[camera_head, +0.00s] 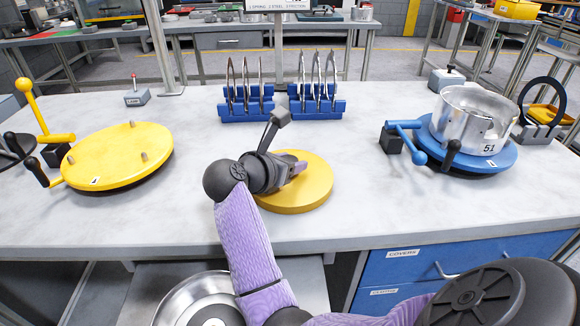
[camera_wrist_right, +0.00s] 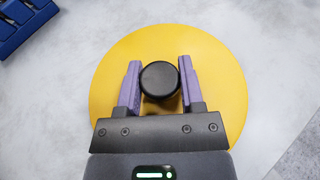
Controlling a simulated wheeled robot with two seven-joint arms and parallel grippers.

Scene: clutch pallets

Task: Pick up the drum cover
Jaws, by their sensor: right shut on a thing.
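The drum cover, a round yellow disc (camera_head: 302,193), is at the middle of the grey table. In the right wrist view the disc (camera_wrist_right: 215,60) fills the middle, with a black round knob (camera_wrist_right: 160,79) at its centre. My right gripper (camera_head: 297,169) is over the disc, its purple fingers on both sides of the knob, shut on it. In the head view the gripper hides the knob and part of the disc. I cannot tell whether the disc is clear of the table. My left gripper is not in view.
A yellow pallet (camera_head: 118,156) with pegs is at left. A metal drum (camera_head: 465,119) marked 51 sits on a blue pallet (camera_head: 500,160) at right. A blue rack (camera_head: 282,109) with upright discs stands behind. The table around the yellow disc is clear.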

